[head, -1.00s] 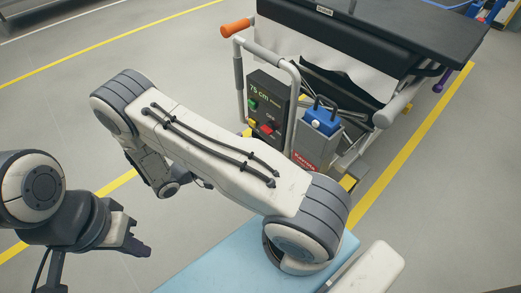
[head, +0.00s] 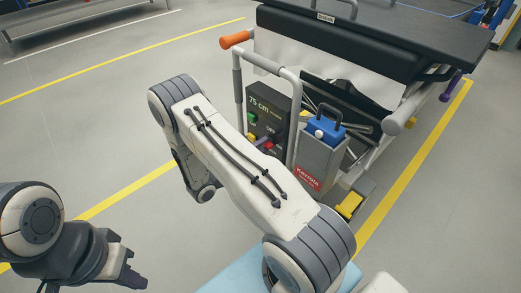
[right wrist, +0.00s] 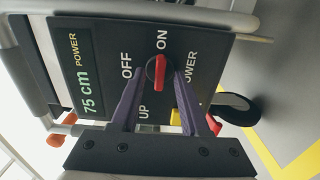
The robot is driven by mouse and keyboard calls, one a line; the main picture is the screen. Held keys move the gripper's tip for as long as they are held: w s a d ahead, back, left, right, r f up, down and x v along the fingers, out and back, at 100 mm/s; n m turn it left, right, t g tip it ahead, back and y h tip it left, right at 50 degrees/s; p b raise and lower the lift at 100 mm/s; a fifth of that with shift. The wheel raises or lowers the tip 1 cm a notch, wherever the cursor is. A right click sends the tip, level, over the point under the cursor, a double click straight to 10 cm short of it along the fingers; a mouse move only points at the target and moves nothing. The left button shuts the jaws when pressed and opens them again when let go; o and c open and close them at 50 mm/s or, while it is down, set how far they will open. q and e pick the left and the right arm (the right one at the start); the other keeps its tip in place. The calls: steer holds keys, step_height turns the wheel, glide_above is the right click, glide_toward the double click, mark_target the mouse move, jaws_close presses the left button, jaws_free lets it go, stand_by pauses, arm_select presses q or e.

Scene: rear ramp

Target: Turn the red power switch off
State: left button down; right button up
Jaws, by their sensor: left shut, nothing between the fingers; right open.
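The red power switch (right wrist: 158,73) is on the front of a black control box (right wrist: 95,60), which appears turned sideways in the right wrist view. Its red bar lines up with the ON label; the OFF label is to its left in that view. My right gripper (right wrist: 159,76) is open, its purple fingers on either side of the switch; I cannot tell whether they touch it. My left gripper (head: 128,280) is shut and empty at the lower left, far from the box.
A grey tube frame (head: 292,100) stands close around the box. A grey unit with a blue top (head: 322,130) stands right of it. A yellow button (right wrist: 175,116) is near my fingers. The black-topped lift table (head: 400,35) is behind. Open floor lies left.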

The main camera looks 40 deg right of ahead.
jaws_close()
stand_by(0.3)
steer(key=n+p, duration=0.9)
steer(key=n, duration=0.9)
steer(key=shift+p, duration=0.3)
stand_by(0.5)
